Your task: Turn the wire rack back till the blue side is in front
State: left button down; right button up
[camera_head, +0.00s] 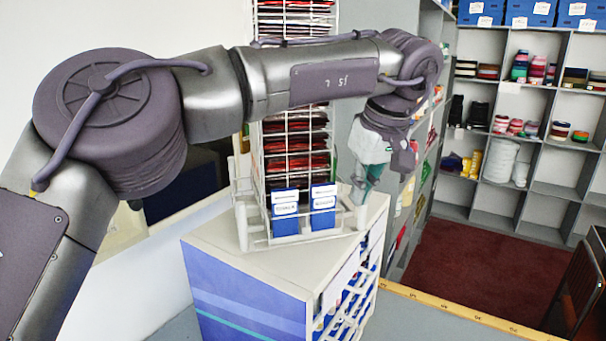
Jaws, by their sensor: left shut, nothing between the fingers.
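The white wire rack (262,165) stands upright on a white-topped cabinet (215,248). The side facing me holds red and dark packets (295,145) in its upper tiers. Two blue packets with white labels (322,208) sit in the bottom tier. My left arm reaches across in front of the rack and hides part of its upper half. My left gripper (359,190) points down at the rack's lower right corner, shut and empty. I cannot tell whether it touches the rack. My right gripper is not in view.
Grey shelves (545,155) with coloured rolls and blue boxes (532,12) stand at the back right. A yellow measuring strip (455,315) runs along an edge in front. A dark chair-like thing (580,290) is at the right edge. Dark red floor (470,260) lies open between.

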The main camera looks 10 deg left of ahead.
pick_arm(q)
jog(key=shift+w+d, duration=0.35)
jog(key=shift+w, duration=0.2)
jog(key=shift+w+d, duration=0.3)
jog(key=shift+w, duration=0.2)
jog(key=shift+a, duration=0.1)
jog(key=shift+w+d, duration=0.25)
jog(key=shift+w, duration=0.25)
jog(key=shift+w+d, duration=0.2)
jog(key=shift+w, duration=0.3)
jog(key=shift+s+a, duration=0.1)
